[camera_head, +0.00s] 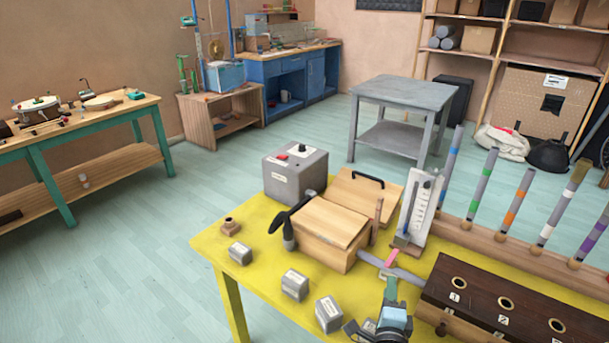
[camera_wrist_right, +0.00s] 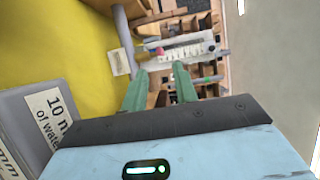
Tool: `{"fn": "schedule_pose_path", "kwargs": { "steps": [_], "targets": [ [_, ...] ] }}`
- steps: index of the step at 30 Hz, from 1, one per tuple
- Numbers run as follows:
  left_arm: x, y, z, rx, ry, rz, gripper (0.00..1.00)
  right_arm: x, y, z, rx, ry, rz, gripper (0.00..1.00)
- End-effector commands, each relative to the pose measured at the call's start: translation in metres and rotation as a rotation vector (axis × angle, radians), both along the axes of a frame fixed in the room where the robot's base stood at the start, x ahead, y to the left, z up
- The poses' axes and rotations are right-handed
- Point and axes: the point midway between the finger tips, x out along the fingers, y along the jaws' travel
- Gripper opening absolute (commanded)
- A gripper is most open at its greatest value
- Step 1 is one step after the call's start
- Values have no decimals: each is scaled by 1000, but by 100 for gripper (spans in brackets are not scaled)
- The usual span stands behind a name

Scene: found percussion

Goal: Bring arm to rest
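My right gripper (camera_head: 391,283) is over the front of the yellow table, left of the dark box with holes. In the right wrist view its two green fingers (camera_wrist_right: 160,72) stand apart, with nothing seen held between them. The wrist points toward a white gauge board and wooden pieces beyond the fingertips. My left gripper is not in view.
The yellow table (camera_head: 218,232) holds a wooden box (camera_head: 325,240), a grey control box (camera_head: 294,176), several grey weights (camera_head: 329,314), a gauge board (camera_head: 420,205) and a dark box with numbered holes (camera_head: 480,295). A rack of coloured-band tubes (camera_head: 483,181) stands right. Floor at left is clear.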

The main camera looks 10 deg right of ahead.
Motion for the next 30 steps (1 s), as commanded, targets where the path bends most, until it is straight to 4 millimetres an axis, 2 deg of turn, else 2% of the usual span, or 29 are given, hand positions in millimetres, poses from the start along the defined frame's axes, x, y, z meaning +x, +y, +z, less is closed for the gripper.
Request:
{"fn": "schedule_pose_path", "kwargs": {
  "steps": [5,10,14,18,22,26,30],
  "targets": [
    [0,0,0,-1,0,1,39,-3,14,7,-62,-3,86,29],
    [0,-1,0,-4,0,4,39,-17,58,20,-245,16,334,29],
    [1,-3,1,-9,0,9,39,-40,100,19,-423,73,564,29],
    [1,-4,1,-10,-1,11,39,-76,137,4,-609,180,802,29],
    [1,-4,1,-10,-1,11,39,-117,157,-17,-772,320,1006,29],
    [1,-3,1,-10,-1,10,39,-165,163,-42,-914,498,1189,29],
    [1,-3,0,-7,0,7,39,-218,151,-63,-1039,728,1352,29]
  ]
}}
